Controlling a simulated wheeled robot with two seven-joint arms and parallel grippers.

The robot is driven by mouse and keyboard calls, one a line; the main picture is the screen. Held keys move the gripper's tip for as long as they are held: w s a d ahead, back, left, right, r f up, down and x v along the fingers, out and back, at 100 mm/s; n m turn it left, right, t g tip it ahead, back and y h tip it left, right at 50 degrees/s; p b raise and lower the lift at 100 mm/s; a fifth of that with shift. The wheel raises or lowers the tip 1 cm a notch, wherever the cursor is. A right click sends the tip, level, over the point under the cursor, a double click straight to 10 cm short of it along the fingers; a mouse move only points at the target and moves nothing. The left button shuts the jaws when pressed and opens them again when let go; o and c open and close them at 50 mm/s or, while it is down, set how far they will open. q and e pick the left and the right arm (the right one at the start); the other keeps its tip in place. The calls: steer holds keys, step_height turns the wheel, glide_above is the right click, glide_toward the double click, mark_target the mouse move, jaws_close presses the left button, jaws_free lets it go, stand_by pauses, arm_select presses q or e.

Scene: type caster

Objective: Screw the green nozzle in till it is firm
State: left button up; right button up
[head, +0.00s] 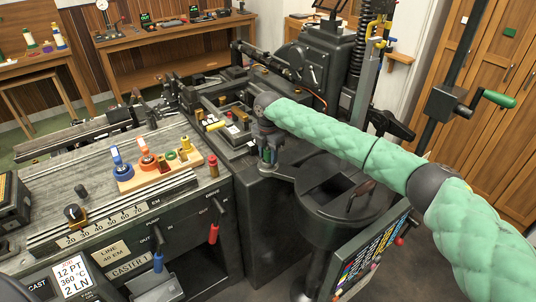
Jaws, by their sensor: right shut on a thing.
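My right gripper (268,160) points down at the casting machine, beside the dark round pot (335,190). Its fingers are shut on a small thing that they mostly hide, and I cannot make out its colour. I cannot tell whether this last piece is the green nozzle. The seat under my right gripper is hidden. My left gripper is not in view.
A red-topped peg (213,166) stands at the bench's right edge, near my gripper. Blue (158,262) and red (213,234) levers hang on the front panel. A coloured chart panel (370,258) stands below my right arm. A black motor housing (325,70) rises behind.

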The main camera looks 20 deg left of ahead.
steer(key=shift+r, duration=0.15)
steer(key=shift+m+p, duration=0.9)
steer(key=o, duration=0.9)
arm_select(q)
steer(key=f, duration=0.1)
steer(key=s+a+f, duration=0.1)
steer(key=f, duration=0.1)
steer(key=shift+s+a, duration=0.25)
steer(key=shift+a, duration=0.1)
arm_select(e)
steer(key=o, duration=0.4)
steer(key=shift+c, duration=0.2)
